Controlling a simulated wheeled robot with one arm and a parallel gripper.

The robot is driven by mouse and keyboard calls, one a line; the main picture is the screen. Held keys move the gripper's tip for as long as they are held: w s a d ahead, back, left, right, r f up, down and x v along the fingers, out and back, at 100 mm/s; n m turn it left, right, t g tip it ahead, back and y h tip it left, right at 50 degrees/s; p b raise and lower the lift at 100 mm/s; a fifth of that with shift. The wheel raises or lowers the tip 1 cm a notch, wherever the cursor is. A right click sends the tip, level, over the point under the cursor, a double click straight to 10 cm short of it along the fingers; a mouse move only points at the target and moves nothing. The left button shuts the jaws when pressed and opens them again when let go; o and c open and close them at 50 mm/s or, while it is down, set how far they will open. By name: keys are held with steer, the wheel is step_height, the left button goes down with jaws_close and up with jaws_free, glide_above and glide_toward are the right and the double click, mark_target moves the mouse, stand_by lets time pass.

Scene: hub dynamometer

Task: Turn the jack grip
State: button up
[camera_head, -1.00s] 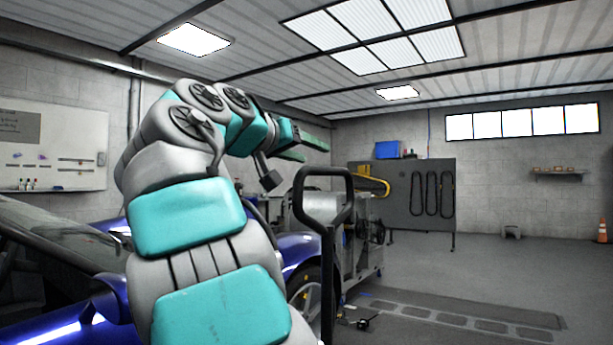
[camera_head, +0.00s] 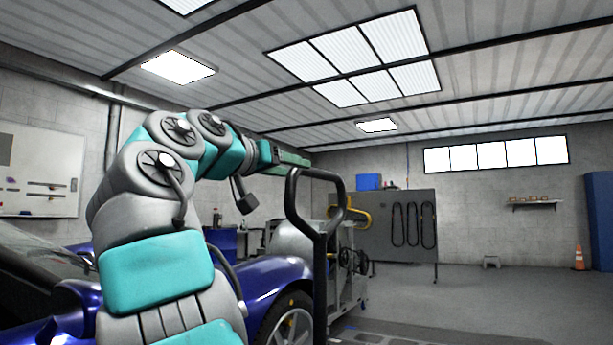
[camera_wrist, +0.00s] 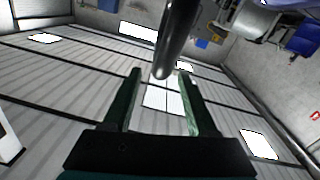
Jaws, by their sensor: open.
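The jack grip (camera_head: 318,234) is a black loop on an upright black shaft, standing right of my arm in the head view. In the wrist view a dark rounded bar (camera_wrist: 178,38), which looks like part of the grip, comes down from the top. Its end shows in the gap between my fingertips, but I cannot tell whether it lies between them or beyond. My gripper (camera_head: 309,160) has green fingers and appears just above the loop's top edge in the head view. The wrist view shows the gripper (camera_wrist: 160,74) open, with nothing clasped.
A blue car (camera_head: 262,285) stands behind my arm at the left. A grey wheeled machine (camera_head: 348,262) is behind the grip. A dark panel with hanging belts (camera_head: 390,240) and an orange cone (camera_head: 579,257) stand farther back.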

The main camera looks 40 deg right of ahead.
mark_target(308, 171)
steer(key=p+x, duration=0.1)
steer(key=x, duration=0.6)
steer(key=shift+a, duration=0.1)
jaws_close()
steer(key=shift+s, duration=0.1)
stand_by(1.1)
